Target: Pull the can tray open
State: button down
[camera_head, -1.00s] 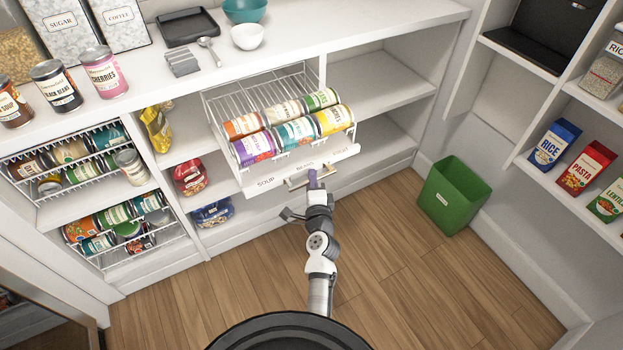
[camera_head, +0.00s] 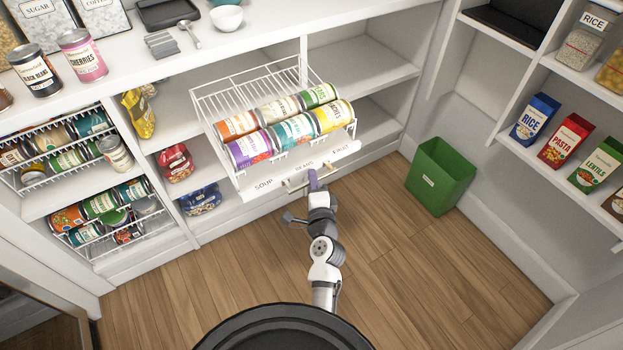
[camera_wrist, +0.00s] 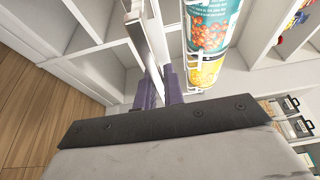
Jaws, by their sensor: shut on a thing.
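The can tray (camera_head: 205,105) is a white wire rack with a white front panel labelled SOUP, BEANS and FRUIT. It sticks out of the middle shelf bay and holds two rows of cans. A metal bar handle (camera_head: 296,184) runs along its front. My gripper (camera_head: 313,180) is at the middle of the handle, its purple fingers shut on it. In the wrist view the handle (camera_wrist: 146,45) runs up from between the purple fingers (camera_wrist: 160,88), with the cans (camera_wrist: 207,35) to its right. The fingertips are partly hidden there.
A green bin (camera_head: 440,178) stands on the floor to the right. Wire racks of cans (camera_head: 60,150) fill the left bay. Bags (camera_head: 175,162) lie on shelves left of the tray. The wood floor (camera_head: 420,270) in front is mostly clear.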

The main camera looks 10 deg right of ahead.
jog(key=shift+d, duration=0.1)
jog(key=c, duration=1.5)
grip_release()
jog(key=shift+s, duration=0.1)
